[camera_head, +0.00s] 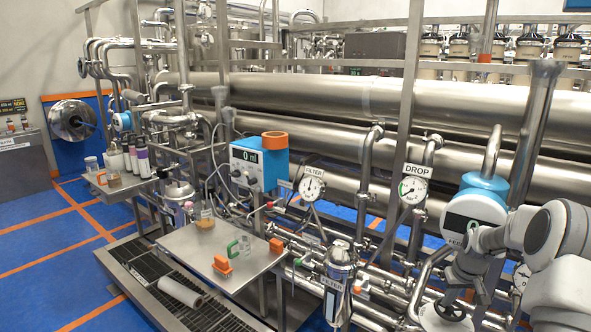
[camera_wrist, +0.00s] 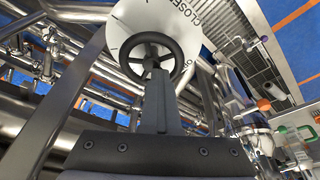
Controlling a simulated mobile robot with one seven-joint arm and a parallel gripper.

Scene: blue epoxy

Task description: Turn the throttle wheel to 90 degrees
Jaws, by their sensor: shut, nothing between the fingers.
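The throttle wheel (camera_wrist: 150,38) is a small black spoked handwheel in front of a round white plate (camera_wrist: 127,18) in the wrist view. The plate carries the word CLOSED at its right edge; other lettering is partly hidden. In the head view a dark handwheel (camera_head: 449,312) shows at the bottom edge, below my gripper (camera_head: 474,283). In the wrist view my gripper (camera_wrist: 158,76) is shut and empty, its dark fingers pointing at the wheel. The fingertips overlap the wheel's lower rim and hub area; I cannot tell whether they touch it.
Steel pipes and a post (camera_wrist: 78,100) run close on the left in the wrist view. The DROP gauge (camera_head: 412,189), FILTER gauge (camera_head: 312,188) and a blue-and-white meter (camera_head: 474,214) stand near the arm. A steel side table (camera_head: 190,250) is at centre left.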

